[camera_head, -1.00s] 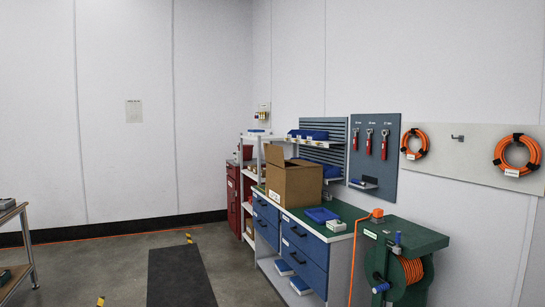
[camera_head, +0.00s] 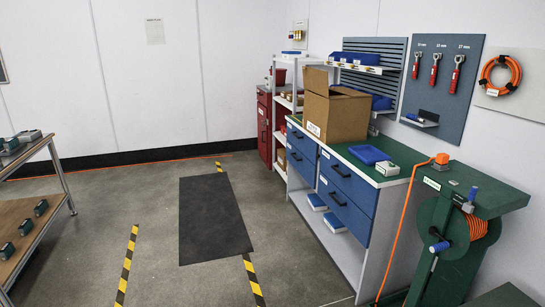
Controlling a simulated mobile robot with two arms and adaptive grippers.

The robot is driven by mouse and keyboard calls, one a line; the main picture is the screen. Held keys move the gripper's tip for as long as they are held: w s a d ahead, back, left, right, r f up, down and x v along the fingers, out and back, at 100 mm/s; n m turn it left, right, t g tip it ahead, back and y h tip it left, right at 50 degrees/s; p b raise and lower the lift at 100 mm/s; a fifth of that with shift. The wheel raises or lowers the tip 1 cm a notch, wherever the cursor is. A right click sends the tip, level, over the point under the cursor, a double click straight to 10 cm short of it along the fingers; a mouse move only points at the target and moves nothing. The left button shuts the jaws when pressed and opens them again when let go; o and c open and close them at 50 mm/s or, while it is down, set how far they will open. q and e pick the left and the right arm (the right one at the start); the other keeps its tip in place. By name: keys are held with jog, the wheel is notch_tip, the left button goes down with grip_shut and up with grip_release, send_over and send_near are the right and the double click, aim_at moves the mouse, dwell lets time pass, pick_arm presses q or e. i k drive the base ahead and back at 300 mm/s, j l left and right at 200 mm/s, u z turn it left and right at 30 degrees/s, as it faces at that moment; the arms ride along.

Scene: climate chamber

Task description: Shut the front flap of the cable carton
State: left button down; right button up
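A brown cardboard carton (camera_head: 335,112) stands on the green top of the blue-drawer workbench (camera_head: 372,176). A flap (camera_head: 316,80) stands up at its left end, and another flap shows at its right top edge. The carton's inside is mostly hidden, and I cannot tell which flap is the front one. Neither of my grippers is in view.
A blue tray (camera_head: 369,154) and a small grey-white box (camera_head: 388,169) sit on the bench beside the carton. A green cable reel stand (camera_head: 470,192) is at the right. A dark mat (camera_head: 212,220) lies on open floor. A wheeled shelf cart (camera_head: 40,200) stands left.

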aim_at(316, 81)
jog(key=i+u, duration=0.3)
jog(key=i, duration=1.4)
jog(key=i+z, duration=0.2)
jog(key=i, duration=0.25)
jog(key=i+j+z, duration=0.15)
jog(key=i, duration=0.25)
jog(key=i+j+z, duration=0.2)
jog(key=i, duration=0.2)
jog(key=i+j+z, duration=0.2)
jog(key=i, duration=0.2)
